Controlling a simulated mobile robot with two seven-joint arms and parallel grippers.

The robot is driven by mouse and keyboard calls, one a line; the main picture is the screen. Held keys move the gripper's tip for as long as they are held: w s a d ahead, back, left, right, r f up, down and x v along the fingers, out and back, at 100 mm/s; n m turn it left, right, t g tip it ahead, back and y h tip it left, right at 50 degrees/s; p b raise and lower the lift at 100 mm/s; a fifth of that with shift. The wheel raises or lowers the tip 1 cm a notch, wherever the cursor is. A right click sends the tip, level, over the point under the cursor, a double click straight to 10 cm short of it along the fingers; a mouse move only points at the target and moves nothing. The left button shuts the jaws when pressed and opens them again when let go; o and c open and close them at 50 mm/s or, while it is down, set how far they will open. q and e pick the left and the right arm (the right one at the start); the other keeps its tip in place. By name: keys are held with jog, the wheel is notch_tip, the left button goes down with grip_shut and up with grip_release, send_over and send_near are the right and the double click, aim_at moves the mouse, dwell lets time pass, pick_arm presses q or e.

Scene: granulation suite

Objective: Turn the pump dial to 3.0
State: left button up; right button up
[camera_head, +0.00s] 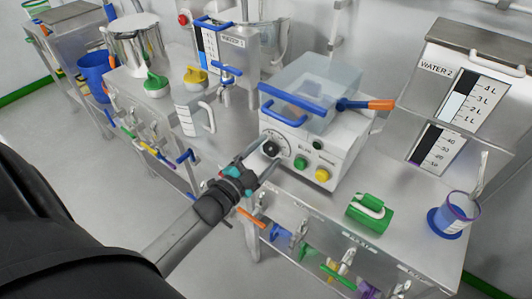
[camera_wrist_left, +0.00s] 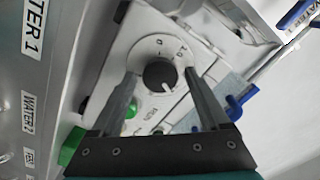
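The pump (camera_head: 312,135) is a white box with a clear, blue-edged cover, standing on the steel bench in the head view. Its black dial (camera_head: 271,148) is on the front face, left of a green button (camera_head: 317,144) and a yellow button (camera_head: 322,175). Contact cannot be told. My right gripper is not in view.
A clear jug (camera_head: 193,115) and the WATER 1 tank (camera_head: 226,50) stand left of the pump. Tools hang along the bench front.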

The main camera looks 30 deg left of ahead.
pick_arm(q)
jog(key=shift+s, duration=0.15)
jog(key=s, duration=0.5)
jog(key=s+p, duration=0.1)
jog(key=s, duration=0.4)
jog(key=s+a, duration=0.1)
jog(key=s, duration=0.4)
jog(key=shift+a, duration=0.1)
jog(key=s+d+f+n+g, duration=0.2)
jog(key=s+f+g, duration=0.25)
jog(key=f, duration=0.55)
jog(key=s+d+f+n+g+y, duration=0.1)
jog(key=s+d+f+n+g, duration=0.3)
jog(key=f, duration=0.7)
jog(key=s+d+f+n+g, duration=0.1)
jog(key=s+f+g, duration=0.3)
jog(key=f, duration=0.6)
jog(key=s+d+f+g, duration=0.1)
jog(key=s+f, duration=0.1)
jog(key=s, duration=0.2)
jog(key=s+d+f+n+g, duration=0.1)
jog(key=s+f+g, duration=0.1)
jog(key=s, duration=0.2)
jog(key=s+f+g, duration=0.1)
jog(key=s+f, duration=0.1)
jog(key=s, duration=0.2)
jog(key=shift+s+d+f+n+g, duration=0.15)
jog(key=shift+s+d+n+g, duration=0.15)
jog(key=shift+d+n, duration=0.1)
